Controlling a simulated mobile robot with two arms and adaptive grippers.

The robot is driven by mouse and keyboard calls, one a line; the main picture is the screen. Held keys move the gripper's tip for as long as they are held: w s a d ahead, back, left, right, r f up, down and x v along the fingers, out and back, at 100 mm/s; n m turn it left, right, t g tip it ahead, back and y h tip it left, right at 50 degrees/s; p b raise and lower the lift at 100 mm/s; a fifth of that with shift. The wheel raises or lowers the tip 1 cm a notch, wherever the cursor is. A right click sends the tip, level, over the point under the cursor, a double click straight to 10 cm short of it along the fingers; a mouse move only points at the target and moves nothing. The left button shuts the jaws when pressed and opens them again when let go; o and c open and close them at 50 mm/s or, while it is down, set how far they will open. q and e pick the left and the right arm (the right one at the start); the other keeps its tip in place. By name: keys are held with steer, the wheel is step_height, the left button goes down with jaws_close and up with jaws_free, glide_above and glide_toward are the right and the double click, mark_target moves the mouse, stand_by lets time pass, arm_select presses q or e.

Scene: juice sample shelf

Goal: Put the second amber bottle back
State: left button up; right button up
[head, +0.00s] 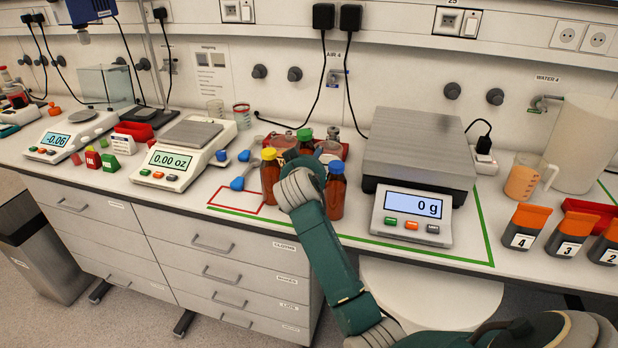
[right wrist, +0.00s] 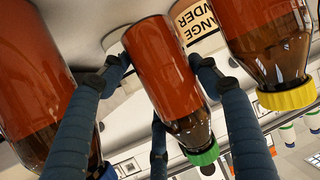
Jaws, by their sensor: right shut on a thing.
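Three amber bottles stand close together in the head view. One has a yellow cap (head: 269,154), one a green cap (head: 304,135), and the one on the right a blue cap (head: 336,166). My right gripper (head: 304,160) reaches in between the outer two and hides most of the green-capped bottle. In the right wrist view its fingers (right wrist: 165,85) close on both sides of the green-capped bottle (right wrist: 165,75). The blue-capped bottle (right wrist: 30,80) is on the left there and the yellow-capped bottle (right wrist: 265,40) on the right. My left gripper is out of view.
A grey-topped scale (head: 420,150) reading 0 g stands right of the bottles. A white scale (head: 185,155) stands left, past a red outline (head: 235,208) and blue tools. A red tray (head: 335,147) and small containers are behind. Orange-lidded boxes (head: 527,217) are far right.

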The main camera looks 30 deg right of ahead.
steer(key=shift+f, duration=2.2)
steer(key=o, duration=1.2)
steer(key=shift+f, duration=0.15)
steer(key=b+v, duration=0.1)
steer(key=v, duration=1.1)
steer(key=shift+s, duration=0.1)
